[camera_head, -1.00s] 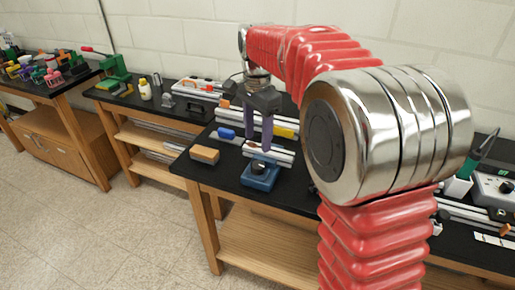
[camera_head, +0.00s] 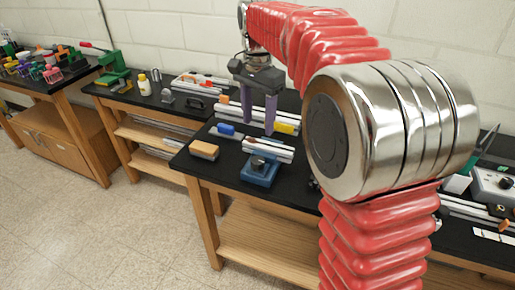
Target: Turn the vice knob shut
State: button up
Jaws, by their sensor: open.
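The blue vice (camera_head: 260,176) stands near the front edge of the black bench. Its dark knob (camera_head: 258,161) is on the side facing me. A pale extrusion bar (camera_head: 274,150) lies at the back of the vice; I cannot tell whether the vice grips it. My gripper (camera_head: 261,130) points down above and behind the knob, with its two purple fingers spread apart and nothing between them. The fingers look clear of the knob. How far the vice is closed is too small to tell.
A tan block (camera_head: 204,150) lies left of the vice, with a blue object (camera_head: 226,129) behind it. My red arm hides the bench to the right. The bench between block and vice is clear.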

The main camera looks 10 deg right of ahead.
aim_at(257, 160)
jog(key=n, duration=2)
jog(key=shift+n, duration=0.3)
jog(key=shift+f, duration=0.1)
notch_tip(257, 160, down, 14)
jog(key=shift+r, duration=0.1)
jog(key=shift+c, duration=0.6)
jog(key=shift+a, duration=0.1)
jog(key=c, duration=0.9)
